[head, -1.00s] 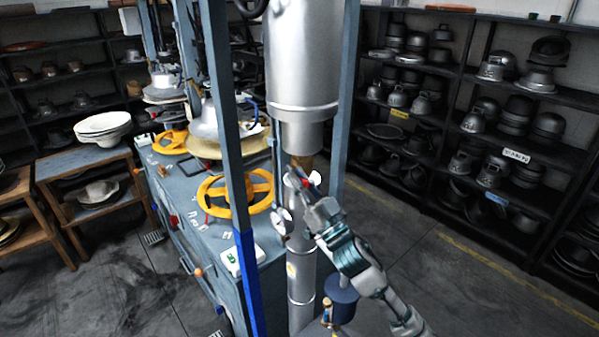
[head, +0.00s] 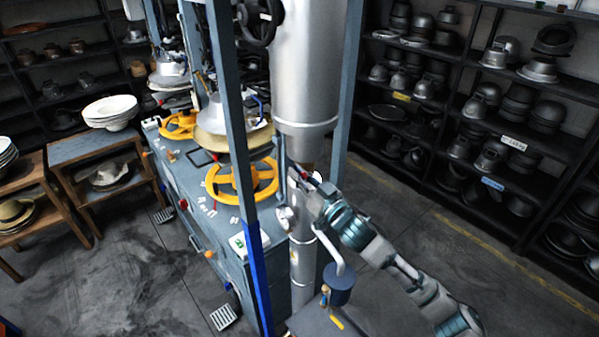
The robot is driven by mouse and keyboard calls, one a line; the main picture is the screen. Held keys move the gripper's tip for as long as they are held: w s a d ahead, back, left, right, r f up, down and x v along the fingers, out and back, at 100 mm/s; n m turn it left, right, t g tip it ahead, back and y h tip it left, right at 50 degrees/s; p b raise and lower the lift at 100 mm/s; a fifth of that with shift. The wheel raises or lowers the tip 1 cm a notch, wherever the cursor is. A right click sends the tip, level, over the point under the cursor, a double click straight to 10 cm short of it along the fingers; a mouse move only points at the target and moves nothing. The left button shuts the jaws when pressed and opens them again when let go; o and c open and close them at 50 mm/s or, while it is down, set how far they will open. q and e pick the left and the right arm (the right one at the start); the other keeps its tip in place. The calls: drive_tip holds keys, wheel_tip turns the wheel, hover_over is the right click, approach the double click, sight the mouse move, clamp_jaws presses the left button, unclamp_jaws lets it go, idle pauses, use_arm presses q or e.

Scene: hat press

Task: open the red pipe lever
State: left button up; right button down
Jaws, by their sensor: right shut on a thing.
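The red pipe lever (head: 313,178) is on the silver vertical pipe, just under the wide silver cylinder (head: 305,70). Only a small red part of it shows; my gripper hides the rest. My right gripper (head: 309,187) reaches in from the lower right and is at the lever, shut on it. The fingertips are small and partly hidden against the pipe, so the lever's exact angle is hard to tell. My left gripper is not in view.
A blue-grey press bench with a yellow handwheel (head: 241,182) stands left of the pipe. Blue-grey posts (head: 235,130) rise in front of it. A dark blue canister (head: 339,284) sits below my right arm. Shelves of hat moulds line the right; floor between is clear.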

drive_tip(key=shift+r, duration=0.25)
drive_tip(key=c, duration=1.2)
unclamp_jaws()
drive_tip(key=shift+w, duration=0.1)
drive_tip(key=shift+c, duration=0.2)
drive_tip(key=shift+f, duration=0.1)
drive_tip(key=v, duration=1.2)
drive_tip(key=shift+d, duration=0.2)
drive_tip(key=shift+w, duration=0.15)
drive_tip(key=shift+c, duration=0.2)
